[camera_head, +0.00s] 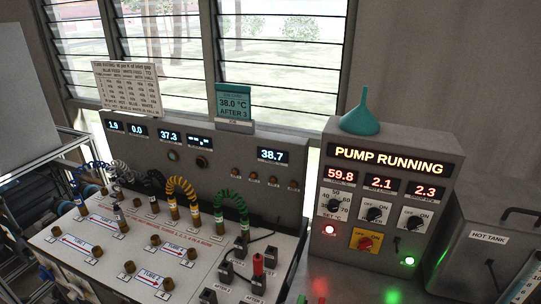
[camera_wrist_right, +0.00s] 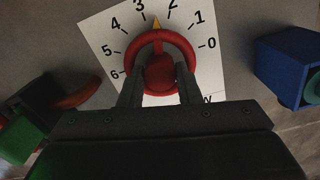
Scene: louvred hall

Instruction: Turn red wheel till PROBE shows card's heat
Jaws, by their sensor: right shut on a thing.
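The red wheel (camera_wrist_right: 160,38) is in the right wrist view, on a white dial plate (camera_wrist_right: 113,42) numbered 0 to 6. Its yellow pointer (camera_wrist_right: 157,22) stands between 2 and 3. My right gripper (camera_wrist_right: 160,76) has one finger on each side of the wheel and is shut on it. In the head view the teal card (camera_head: 234,103) reads 38.0 °C, AFTER 3. A display on the grey panel (camera_head: 270,155) reads 38.7; I cannot read its label. Other panel displays read 1.9, 0.0, 37.3 and dashes. My left gripper is not in view.
The pump box (camera_head: 385,200) reads PUMP RUNNING, 59.8, 2.1 and 2.3. A green funnel (camera_head: 361,116) stands on it. The hot tank (camera_head: 487,250) is at right. Coloured hoses arch over the tube board (camera_head: 110,240). Blue (camera_wrist_right: 283,60) and green (camera_wrist_right: 25,138) things flank the dial.

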